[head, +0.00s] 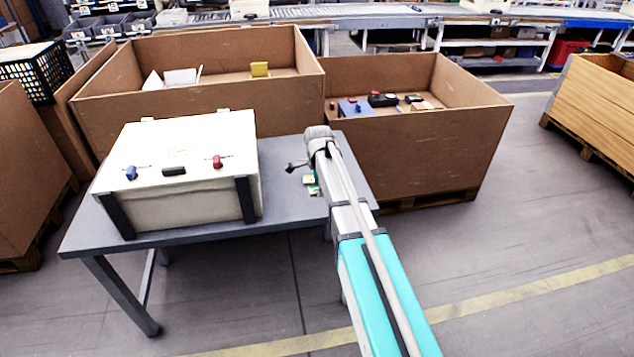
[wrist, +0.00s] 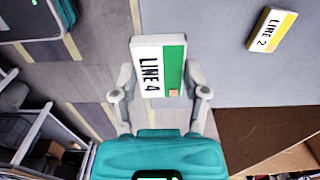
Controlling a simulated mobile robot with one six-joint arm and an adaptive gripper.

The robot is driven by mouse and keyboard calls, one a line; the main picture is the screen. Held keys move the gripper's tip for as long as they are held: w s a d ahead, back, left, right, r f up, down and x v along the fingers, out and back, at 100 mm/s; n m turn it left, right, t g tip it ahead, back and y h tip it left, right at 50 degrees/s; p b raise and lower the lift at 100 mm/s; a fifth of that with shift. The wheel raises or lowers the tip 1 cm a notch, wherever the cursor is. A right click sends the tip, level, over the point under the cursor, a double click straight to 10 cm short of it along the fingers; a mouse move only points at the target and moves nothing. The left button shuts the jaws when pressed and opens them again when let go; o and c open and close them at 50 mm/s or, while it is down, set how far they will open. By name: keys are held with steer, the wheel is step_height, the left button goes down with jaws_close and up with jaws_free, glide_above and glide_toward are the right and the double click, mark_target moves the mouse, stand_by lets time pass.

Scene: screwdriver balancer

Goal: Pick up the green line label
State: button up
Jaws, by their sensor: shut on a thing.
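The green line label (wrist: 172,62) is a white and green block marked "LINE 4", between the two grey fingers of my gripper (wrist: 162,84) in the wrist view. The fingers are shut on its sides. In the head view the green label (head: 313,190) is a small patch beside my arm, near the right end of the grey table (head: 285,205). My gripper's fingers are mostly hidden there by my arm. A yellow label (wrist: 272,29) marked "LINE 2" lies on the table, apart from my gripper; it shows small in the head view (head: 309,179).
A white case (head: 190,205) with dark straps stands on the table's left part, with small blue, black and red items on top. Large brown boxes (head: 420,150) stand behind the table, some with items inside. The tabletop between case and arm is mostly clear.

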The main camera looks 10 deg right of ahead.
steer(key=s+r+p, duration=0.3)
steer(key=s, duration=0.6)
steer(key=shift+a+r, duration=0.2)
steer(key=shift+r, duration=0.2)
stand_by(0.4)
